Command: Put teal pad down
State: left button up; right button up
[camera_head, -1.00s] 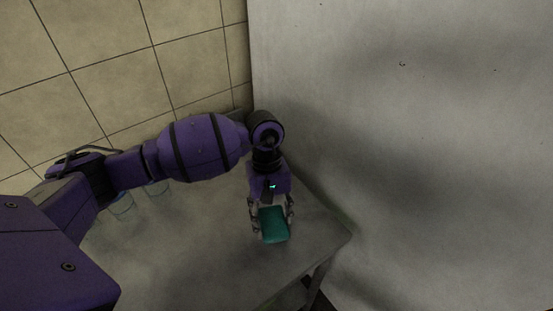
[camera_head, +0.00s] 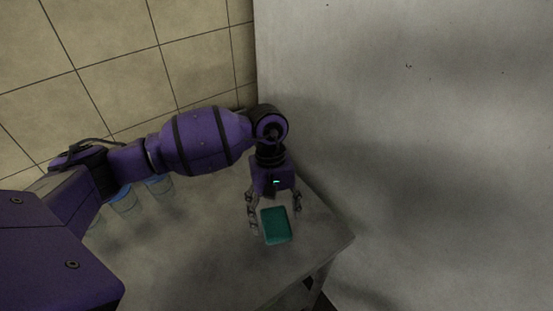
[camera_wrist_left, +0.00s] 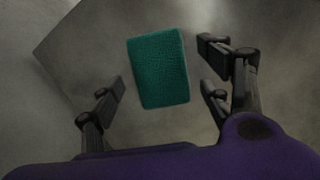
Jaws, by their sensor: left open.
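The teal pad (camera_head: 277,226) is a small rounded rectangle lying on the grey table near its right corner. In the left wrist view the teal pad (camera_wrist_left: 158,68) is between and a little beyond the fingers, with a gap on both sides. My left gripper (camera_head: 275,214) is open above the table, its fingers on either side of the pad's near-wrist end. The left gripper (camera_wrist_left: 163,88) holds nothing in the wrist view. My right gripper is not in any view.
The grey table (camera_head: 225,245) is bare around the pad; its right edge is close by. Several clear glasses with blue tops (camera_head: 158,186) stand at the table's left, partly behind my left arm. A tiled wall (camera_head: 110,50) and a large pale panel (camera_head: 400,130) stand behind.

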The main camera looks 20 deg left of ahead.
aim_at(273, 210)
pick_arm(q)
jog(key=b+v, duration=0.1)
jog(key=v, duration=0.9)
jog(key=shift+r, duration=0.35)
jog(key=shift+f, duration=0.1)
